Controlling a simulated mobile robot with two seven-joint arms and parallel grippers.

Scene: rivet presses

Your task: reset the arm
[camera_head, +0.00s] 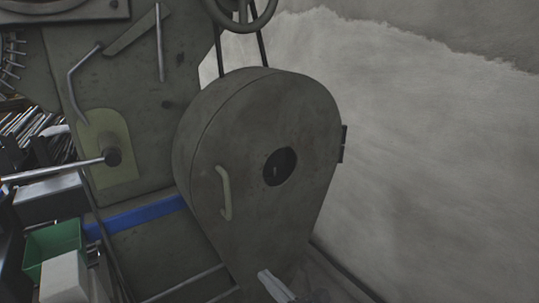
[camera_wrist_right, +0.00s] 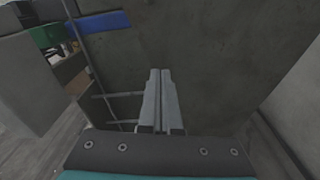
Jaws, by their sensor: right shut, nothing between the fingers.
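My right gripper (camera_head: 272,285) shows at the bottom edge of the head view, low in front of the press's rounded cover (camera_head: 235,140). In the right wrist view the two fingers of this gripper (camera_wrist_right: 160,75) lie side by side, shut, with nothing between them. The grey-green side of the press (camera_wrist_right: 200,50) fills the view behind the fingertips. The cover is closed and has a curved handle (camera_head: 224,193) and a round dark hole. My left gripper is not in view.
A green bin (camera_head: 52,243) and a white box (camera_head: 64,278) stand at the lower left. A lever (camera_head: 60,170) juts out to the left from the press. A pale rough wall (camera_head: 430,150) rises at the right. A blue bar (camera_head: 150,212) crosses the press.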

